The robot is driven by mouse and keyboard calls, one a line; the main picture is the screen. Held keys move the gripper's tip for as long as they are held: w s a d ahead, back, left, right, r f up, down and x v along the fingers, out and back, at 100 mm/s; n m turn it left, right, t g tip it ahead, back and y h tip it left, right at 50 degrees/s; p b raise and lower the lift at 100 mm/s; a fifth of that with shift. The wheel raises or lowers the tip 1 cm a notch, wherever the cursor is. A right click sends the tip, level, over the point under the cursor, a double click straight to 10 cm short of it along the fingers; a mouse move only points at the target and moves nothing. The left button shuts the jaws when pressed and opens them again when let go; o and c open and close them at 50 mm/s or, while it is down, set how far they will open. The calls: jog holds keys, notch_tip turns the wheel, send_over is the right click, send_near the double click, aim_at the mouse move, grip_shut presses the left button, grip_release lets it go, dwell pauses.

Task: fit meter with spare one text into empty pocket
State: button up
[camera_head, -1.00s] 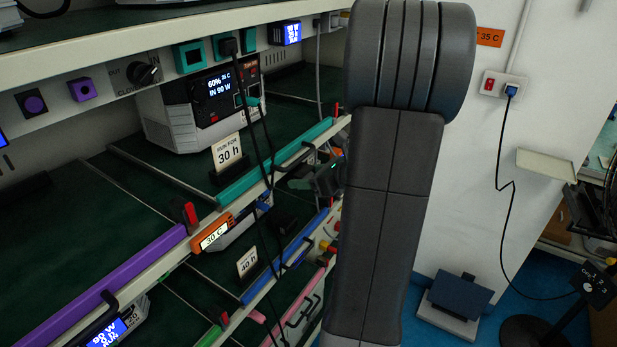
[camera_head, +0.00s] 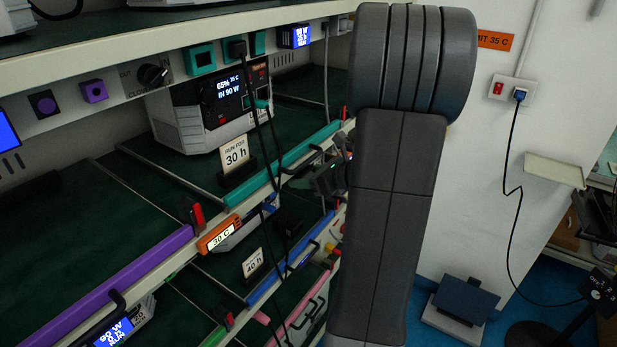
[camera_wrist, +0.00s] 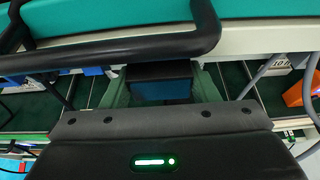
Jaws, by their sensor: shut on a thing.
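My gripper (camera_head: 328,179) is partly behind my arm in the head view, near the teal front bar of the middle shelf. In the wrist view my gripper (camera_wrist: 160,88) is shut on a small dark box (camera_wrist: 160,72) with a blue-tinted face. Its text is not readable, so I cannot tell if it is the named meter. A black handle (camera_wrist: 110,52) passes close in front of it, below a teal bar (camera_wrist: 120,20). An orange holder (camera_head: 219,235) reading 30 C sits on a shelf edge to the left. I cannot make out which pocket is empty.
A white and black unit (camera_head: 208,108) reading 65% stands on the middle shelf beside a RUN FOR 30 h card (camera_head: 236,155). Black cables (camera_head: 262,140) hang in front of the shelves. Teal and purple square sockets line the upper shelf edge. The wall (camera_head: 462,200) is at right.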

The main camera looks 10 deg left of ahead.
jog(key=shift+w+a, duration=0.25)
jog(key=shift+a, duration=0.45)
jog(key=o, duration=1.4)
jog(key=shift+c, duration=0.2)
jog(key=b+v, duration=0.2)
jog(key=v, duration=1.2)
